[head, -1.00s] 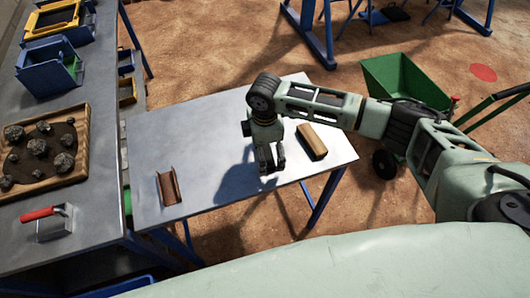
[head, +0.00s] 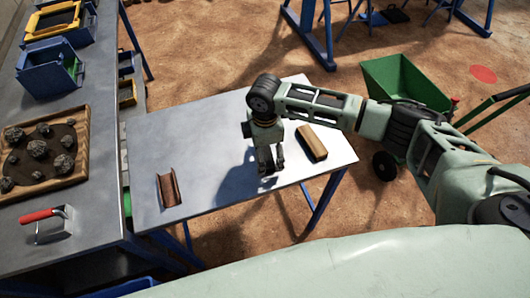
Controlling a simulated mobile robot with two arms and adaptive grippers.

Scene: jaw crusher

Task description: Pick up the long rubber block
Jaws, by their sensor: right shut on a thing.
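My right gripper (head: 270,168) points down, low over the middle of the grey table (head: 215,140). Its fingers are shut on a small dark thing, mostly hidden between them. I take this to be the long rubber block, but its shape and length cannot be made out. A tan block with a dark side (head: 312,143) lies on the table to the right of the gripper, apart from it. My left gripper is not in view.
A brown channel-shaped piece (head: 168,188) lies at the table's left. A green wheelbarrow (head: 405,80) stands behind right.

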